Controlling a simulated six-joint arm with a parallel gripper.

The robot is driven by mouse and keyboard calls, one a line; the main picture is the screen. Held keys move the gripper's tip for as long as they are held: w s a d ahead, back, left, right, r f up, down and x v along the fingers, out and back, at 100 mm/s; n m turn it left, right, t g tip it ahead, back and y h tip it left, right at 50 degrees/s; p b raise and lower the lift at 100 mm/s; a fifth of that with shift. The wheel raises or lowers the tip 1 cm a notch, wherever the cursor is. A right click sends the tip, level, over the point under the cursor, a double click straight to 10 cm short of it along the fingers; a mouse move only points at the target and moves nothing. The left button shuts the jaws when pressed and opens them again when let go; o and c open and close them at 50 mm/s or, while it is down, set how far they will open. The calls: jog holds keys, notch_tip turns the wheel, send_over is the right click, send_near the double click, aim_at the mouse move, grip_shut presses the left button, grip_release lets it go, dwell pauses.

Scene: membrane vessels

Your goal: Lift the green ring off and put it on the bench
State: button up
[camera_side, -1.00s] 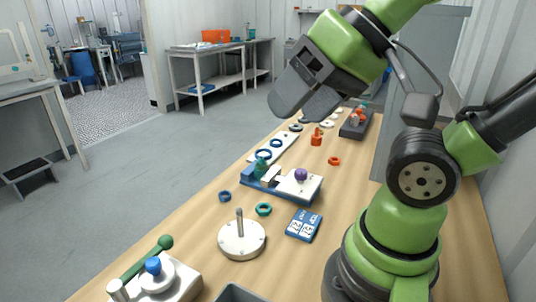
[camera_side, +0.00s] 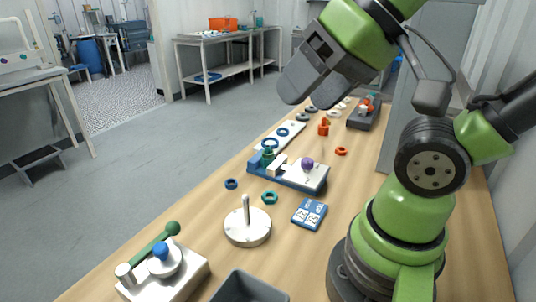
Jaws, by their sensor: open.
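A green ring (camera_side: 269,198) lies flat on the wooden bench (camera_side: 345,190), between the blue fixture and a round white base (camera_side: 247,228) with a bare upright post. A darker green part (camera_side: 267,156) stands at the left end of the blue fixture (camera_side: 291,178); its shape is too small to tell. My gripper (camera_side: 305,94) is open, high above the far part of the bench and well away from the ring. Nothing shows between its fingers, though they partly overlap in this view.
A blue ring (camera_side: 231,184) and a blue card (camera_side: 310,214) lie near the green ring. Orange parts (camera_side: 324,126) and small rings sit farther back.

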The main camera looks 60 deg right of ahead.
jog(key=shift+o, duration=0.3)
jog(key=m+g+h, duration=0.2)
jog(key=m+g, duration=0.5)
jog(key=m, duration=1.6)
send_over(269, 146)
notch_tip(269, 146, down, 17)
jog(key=shift+d+r, duration=0.15)
jog(key=shift+r, duration=0.05)
notch_tip(269, 146, down, 4)
jog(key=shift+r, duration=0.2)
jog(key=shift+f, duration=3.05)
jog(key=c, duration=1)
